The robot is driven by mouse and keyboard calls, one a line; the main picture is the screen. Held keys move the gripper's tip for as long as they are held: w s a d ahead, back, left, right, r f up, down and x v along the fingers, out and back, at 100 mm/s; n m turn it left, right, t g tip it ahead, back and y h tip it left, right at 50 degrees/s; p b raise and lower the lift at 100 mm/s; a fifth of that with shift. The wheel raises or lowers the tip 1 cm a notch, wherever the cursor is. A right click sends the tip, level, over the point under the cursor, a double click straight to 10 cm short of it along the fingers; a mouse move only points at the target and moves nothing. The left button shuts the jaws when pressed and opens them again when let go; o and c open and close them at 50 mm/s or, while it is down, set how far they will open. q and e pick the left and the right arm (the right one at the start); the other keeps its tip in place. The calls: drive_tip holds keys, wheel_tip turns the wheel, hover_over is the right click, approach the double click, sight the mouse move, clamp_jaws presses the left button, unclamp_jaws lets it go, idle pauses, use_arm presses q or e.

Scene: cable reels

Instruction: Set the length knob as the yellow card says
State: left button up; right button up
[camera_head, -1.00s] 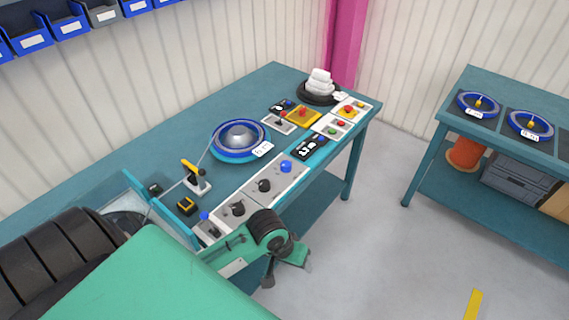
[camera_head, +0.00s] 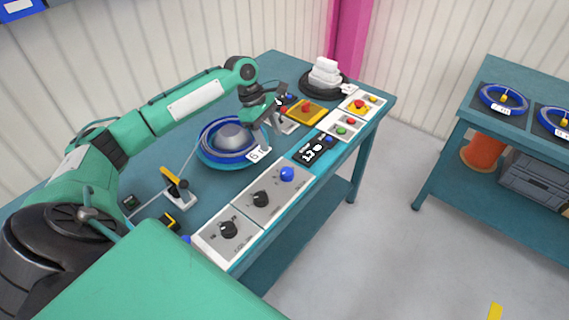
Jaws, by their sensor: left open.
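Two black knobs sit on grey panels along the table's front edge, a nearer one (camera_head: 228,230) and a farther one (camera_head: 260,199). A blue knob (camera_head: 287,174) follows on the same strip. Their labels are too small to read, so I cannot tell which is the length knob. A dark display (camera_head: 312,149) with white digits lies beyond them. I cannot make out a yellow card. My right gripper is not in view.
A blue cable reel (camera_head: 228,142) with a white tag stands mid-table. A yellow-handled device (camera_head: 174,183) is at its left. Behind are a yellow box with a red button (camera_head: 306,108), button panels (camera_head: 341,127) and a white stack (camera_head: 324,74). Another table with reels (camera_head: 503,98) stands right.

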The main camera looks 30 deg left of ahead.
use_arm(q)
drive_tip(key=p, duration=0.1)
approach(286, 171)
drive_tip(key=x, duration=0.2)
drive_tip(key=shift+d+f, duration=0.15)
drive_tip(key=shift+f, duration=0.15)
drive_tip(key=x, duration=0.5)
drive_tip(key=shift+f, duration=0.1)
drive_tip(key=shift+w+d+f, duration=0.1)
drive_tip(key=shift+f, duration=0.2)
drive_tip(key=shift+d+f, duration=0.1)
drive_tip(key=c, duration=1)
drive_tip(key=shift+p, duration=0.35)
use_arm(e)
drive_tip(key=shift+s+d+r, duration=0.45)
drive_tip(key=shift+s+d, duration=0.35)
